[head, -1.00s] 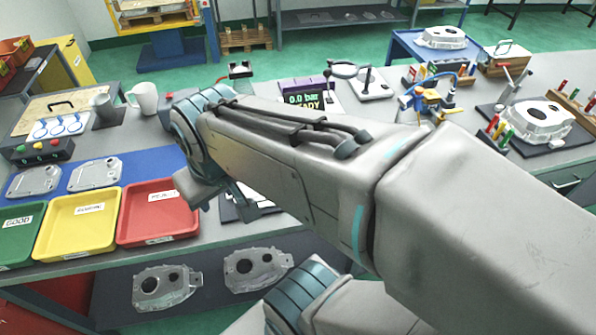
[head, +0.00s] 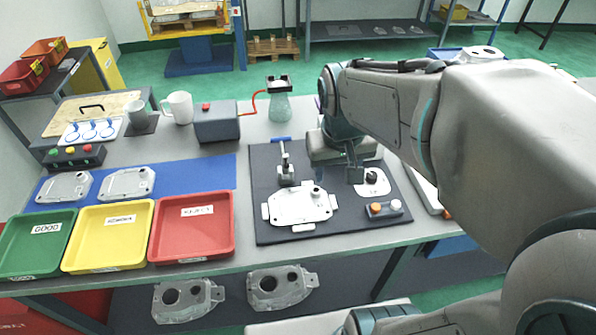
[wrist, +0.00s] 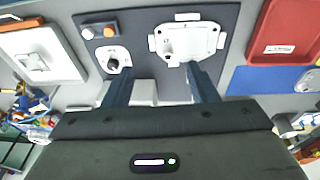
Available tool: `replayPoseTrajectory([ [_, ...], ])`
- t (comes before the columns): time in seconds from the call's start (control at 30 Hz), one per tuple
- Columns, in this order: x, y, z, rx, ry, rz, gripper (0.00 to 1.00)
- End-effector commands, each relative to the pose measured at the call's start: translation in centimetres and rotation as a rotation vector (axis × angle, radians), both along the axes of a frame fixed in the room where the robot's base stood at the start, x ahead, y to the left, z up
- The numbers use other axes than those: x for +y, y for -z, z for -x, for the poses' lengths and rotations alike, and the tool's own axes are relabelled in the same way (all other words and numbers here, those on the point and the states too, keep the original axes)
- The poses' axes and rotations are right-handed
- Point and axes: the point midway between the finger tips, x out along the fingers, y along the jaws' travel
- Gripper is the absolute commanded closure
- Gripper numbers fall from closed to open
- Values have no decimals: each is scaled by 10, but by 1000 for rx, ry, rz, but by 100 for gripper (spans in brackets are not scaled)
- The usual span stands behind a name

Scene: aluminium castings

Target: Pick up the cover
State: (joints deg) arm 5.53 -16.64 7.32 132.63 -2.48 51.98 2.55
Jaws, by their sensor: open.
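Two flat grey cast covers lie side by side on the blue mat at the left, a left one (head: 65,187) and a right one (head: 127,184). A pale plate-like part with a cover's outline (head: 302,207) lies on the dark board; I cannot tell whether it is a cover or a holder. It also shows in the wrist view (wrist: 190,42), ahead of my fingers. My gripper (head: 343,168) is over the dark board, right of that part. In the wrist view my gripper (wrist: 160,88) has its fingers wide apart with nothing between them.
The dark board (head: 265,225) also carries an upright clamp (head: 286,165), a white plate with a black knob (head: 371,180) and a button box (head: 383,209). Green (head: 35,245), yellow (head: 108,238) and red (head: 190,228) trays line the front left. Housings (head: 280,287) lie on the shelf below.

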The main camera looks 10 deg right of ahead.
Motion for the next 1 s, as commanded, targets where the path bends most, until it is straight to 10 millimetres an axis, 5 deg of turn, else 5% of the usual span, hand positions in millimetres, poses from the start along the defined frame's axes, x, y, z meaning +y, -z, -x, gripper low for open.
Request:
replayPoseTrajectory([
  [0.3, -1, 50, -91, 138, 5, -10, 47],
  [0.5, 0, 82, -129, 190, 6, -45, 47],
  [0.77, 0, 104, -144, 213, 9, -67, 47],
  [1.0, 0, 149, -144, 215, 7, -67, 47],
])
